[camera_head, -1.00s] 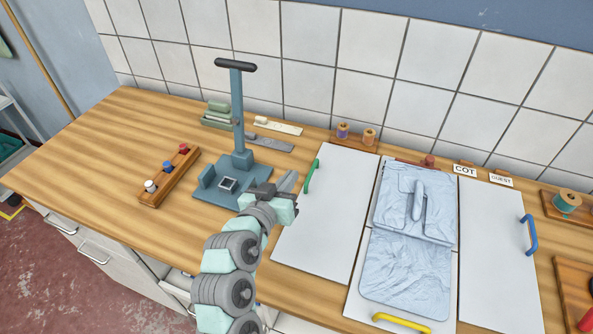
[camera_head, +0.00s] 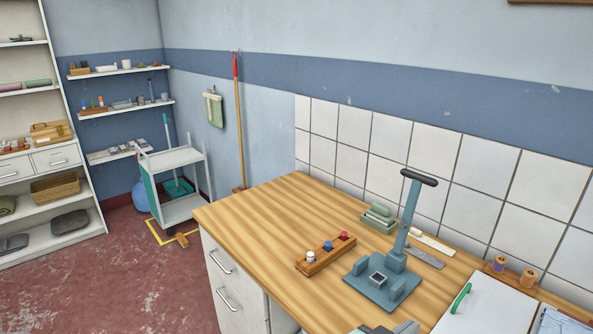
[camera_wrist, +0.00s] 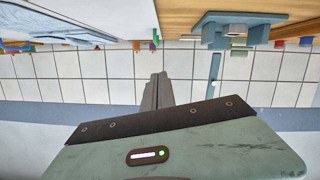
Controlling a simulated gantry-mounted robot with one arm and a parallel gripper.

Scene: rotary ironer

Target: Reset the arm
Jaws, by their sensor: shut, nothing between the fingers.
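My gripper (camera_wrist: 160,80) shows in the wrist view with its two grey fingers together and nothing between them. The wrist view is upside down, with the counter along its top and the tiled wall below. In the head view only a small grey part of my arm's end shows at the bottom edge, in front of the blue press stand (camera_head: 382,285). The rest of the arm is out of that frame. The stand also shows in the wrist view (camera_wrist: 235,27), apart from the fingers.
The wooden counter (camera_head: 250,215) is bare at its left end. A white board (camera_head: 488,305) lies at right. A trolley (camera_head: 180,185) stands on the floor beyond.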

